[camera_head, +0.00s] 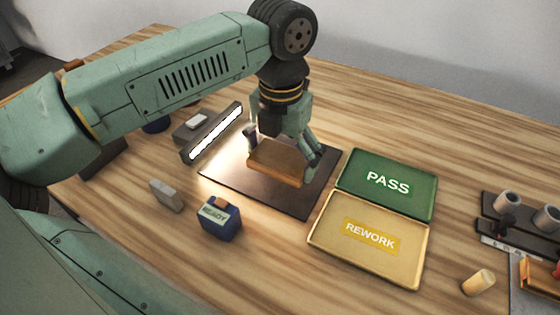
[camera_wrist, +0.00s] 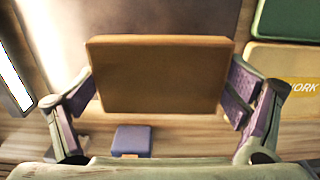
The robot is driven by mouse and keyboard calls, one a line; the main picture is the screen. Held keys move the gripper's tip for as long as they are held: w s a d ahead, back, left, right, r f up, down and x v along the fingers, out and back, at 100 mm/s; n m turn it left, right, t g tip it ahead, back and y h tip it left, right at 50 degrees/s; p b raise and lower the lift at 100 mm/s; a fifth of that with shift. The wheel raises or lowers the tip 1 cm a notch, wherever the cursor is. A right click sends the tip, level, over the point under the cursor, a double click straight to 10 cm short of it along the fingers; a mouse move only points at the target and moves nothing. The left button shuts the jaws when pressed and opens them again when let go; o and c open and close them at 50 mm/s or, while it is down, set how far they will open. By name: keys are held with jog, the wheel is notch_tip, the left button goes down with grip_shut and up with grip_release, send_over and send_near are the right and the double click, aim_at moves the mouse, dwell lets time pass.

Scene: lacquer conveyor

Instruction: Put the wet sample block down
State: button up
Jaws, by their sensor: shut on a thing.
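The sample block (camera_head: 275,161) is a flat brown-orange slab. My gripper (camera_head: 283,150) is shut on it, with a finger at each side, above the dark mat (camera_head: 233,184). In the wrist view the block (camera_wrist: 160,75) fills the middle between the purple-padded fingers of my gripper (camera_wrist: 165,95). The block hides part of the mat. I cannot tell how large the gap beneath it is, or whether its surface is wet.
A lit light bar (camera_head: 214,132) stands left of the mat. The green PASS tray (camera_head: 427,208) and yellow REWORK tray (camera_head: 345,258) lie to its right. A blue READY box (camera_head: 221,229) and a grey block (camera_head: 166,195) stand in front. A rack (camera_head: 497,225) is far right.

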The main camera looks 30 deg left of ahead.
aim_at(280, 166)
jog(key=shift+w+a, duration=0.4)
jog(key=shift+w, duration=0.15)
jog(key=shift+f+b, duration=0.7)
jog(key=shift+f, duration=1.15)
jog(key=shift+f, duration=0.15)
jog(key=o, duration=1.1)
jog(key=shift+c, duration=0.2)
notch_tip(280, 166, up, 12)
jog(key=p, duration=0.7)
